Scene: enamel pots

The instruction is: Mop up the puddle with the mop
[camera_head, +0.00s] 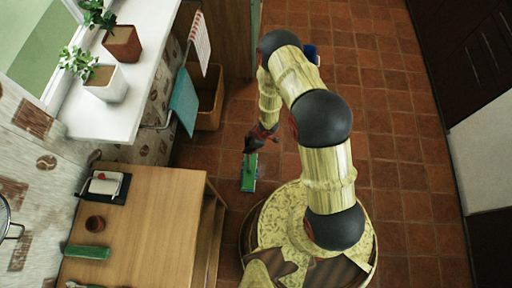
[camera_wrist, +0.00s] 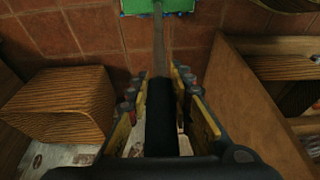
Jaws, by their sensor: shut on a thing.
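A mop with a flat green head (camera_head: 249,172) rests on the red-brown tiled floor, just beyond my round base in the head view. In the wrist view its dark handle (camera_wrist: 161,118) runs between my fingers, and the green head (camera_wrist: 157,7) shows at the top edge. My gripper (camera_head: 262,137) is shut on the handle, above the mop head; its fingers also show in the wrist view (camera_wrist: 160,92). I cannot make out a puddle on the floor in either view.
A wooden cabinet (camera_head: 150,235) stands to the left of the mop. A blue object (camera_head: 311,53) sits behind my arm. Floor at right is clear.

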